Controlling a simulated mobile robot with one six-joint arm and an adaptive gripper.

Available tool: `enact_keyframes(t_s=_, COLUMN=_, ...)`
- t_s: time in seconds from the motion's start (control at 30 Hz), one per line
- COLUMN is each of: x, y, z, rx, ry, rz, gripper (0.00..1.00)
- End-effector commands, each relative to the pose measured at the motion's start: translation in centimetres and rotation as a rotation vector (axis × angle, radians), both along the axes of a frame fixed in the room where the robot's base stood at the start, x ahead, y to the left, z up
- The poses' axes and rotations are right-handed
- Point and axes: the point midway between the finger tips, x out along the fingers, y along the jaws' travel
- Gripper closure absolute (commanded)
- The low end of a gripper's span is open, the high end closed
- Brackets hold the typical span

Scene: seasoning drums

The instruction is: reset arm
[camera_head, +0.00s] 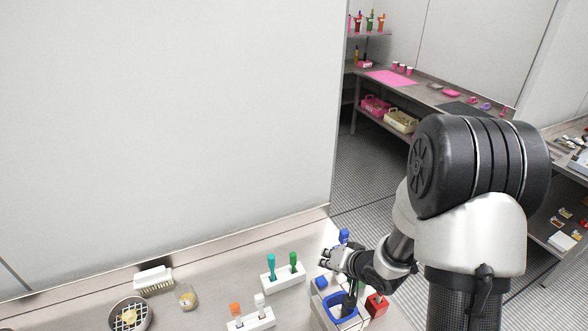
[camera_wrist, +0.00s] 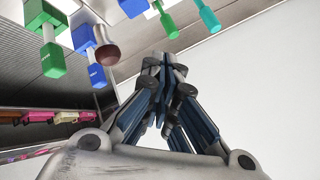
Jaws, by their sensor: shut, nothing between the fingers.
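My gripper (camera_head: 324,258) is shut and empty, held above the counter (camera_head: 215,270) on the right side of the head view. In the wrist view its fingers (camera_wrist: 163,65) are drawn together with nothing between them. My arm hides part of the counter's right end. A white holder (camera_head: 283,277) with a teal-handled and a green-handled tool stands to the left of the gripper. A blue container (camera_head: 341,304) and a red box (camera_head: 376,304) stand below it, partly covered by the arm.
A second white holder (camera_head: 250,321) with orange and white tools is at the front. A brush (camera_head: 154,281), a small jar (camera_head: 187,297) and a round bowl (camera_head: 129,316) lie further left. A wall rises behind the counter. Another workbench (camera_head: 430,88) stands at the back right.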

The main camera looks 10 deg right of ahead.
Motion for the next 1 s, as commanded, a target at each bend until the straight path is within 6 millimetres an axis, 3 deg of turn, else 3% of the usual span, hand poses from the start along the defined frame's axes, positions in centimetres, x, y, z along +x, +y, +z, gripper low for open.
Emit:
enact_keyframes(t_s=0.13, x=0.2, y=-0.7, z=0.8, rx=-0.054, ry=-0.01, rz=-0.003, gripper=1.0)
enact_keyframes(t_s=0.27, x=-0.1, y=-2.5, z=3.3, rx=-0.199, ry=-0.018, rz=-0.019, gripper=1.0)
enact_keyframes(t_s=0.43, x=-3.2, y=-4.9, z=7.5, rx=-0.407, ry=0.016, rz=-0.046, gripper=1.0)
enact_keyframes(t_s=0.57, x=-7.3, y=-5.5, z=10.0, rx=-0.505, ry=0.069, rz=-0.049, gripper=1.0)
enact_keyframes(t_s=0.7, x=-13.1, y=-4.8, z=11.6, rx=-0.553, ry=0.138, rz=-0.016, gripper=1.0)
enact_keyframes(t_s=0.9, x=-21.6, y=-1.9, z=11.7, rx=-0.544, ry=0.221, rz=0.103, gripper=1.0)
enact_keyframes(t_s=1.0, x=-24.8, y=-0.5, z=11.4, rx=-0.529, ry=0.245, rz=0.171, gripper=1.0)
